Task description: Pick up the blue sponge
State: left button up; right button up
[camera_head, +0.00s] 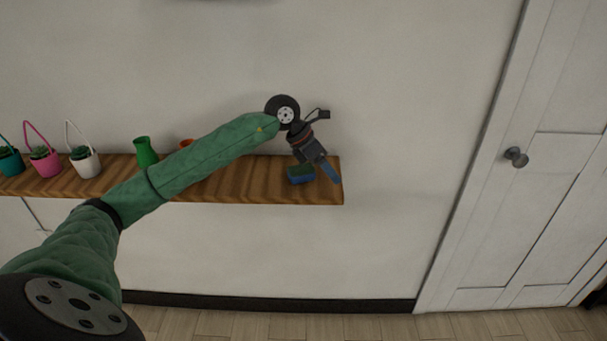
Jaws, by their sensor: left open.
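The blue sponge (301,179) lies on the wooden shelf (232,188) near its right end, with a darker green layer on top. My left arm reaches in from the lower left across the shelf. My left gripper (328,174) is open and points down just to the right of the sponge. One blue finger shows clearly beside the sponge; the other finger is hard to make out. I cannot tell whether the gripper touches the sponge. My right gripper is not in view.
Small plants in teal, pink and white handled pots (85,162) stand at the shelf's left. The wall is close behind. A white door (535,170) is at the right.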

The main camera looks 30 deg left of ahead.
aim_at(300, 169)
pick_arm(q)
jog(key=a+r+y, duration=0.1)
jog(key=a, duration=0.2)
jog(key=a+r+y, duration=0.1)
jog(key=a+y, duration=0.1)
jog(key=a, duration=0.2)
jog(key=a+r+y, duration=0.1)
jog(key=a+y, duration=0.1)
jog(key=a, duration=0.2)
jog(key=shift+a+r+n+g, duration=0.2)
jog(key=shift+r+n+g, duration=0.05)
jog(key=shift+n+g, duration=0.05)
jog(key=shift+p+x, duration=0.55)
jog(key=shift+x, duration=0.75)
jog(key=p+x, duration=0.1)
jog(key=x, duration=0.2)
jog(key=p+x, duration=0.1)
jog(key=x, duration=0.1)
jog(key=shift+s+d+p, duration=0.1)
jog(key=shift+d+p, duration=0.2)
jog(key=shift+d, duration=0.05)
jog(key=c, duration=1.1)
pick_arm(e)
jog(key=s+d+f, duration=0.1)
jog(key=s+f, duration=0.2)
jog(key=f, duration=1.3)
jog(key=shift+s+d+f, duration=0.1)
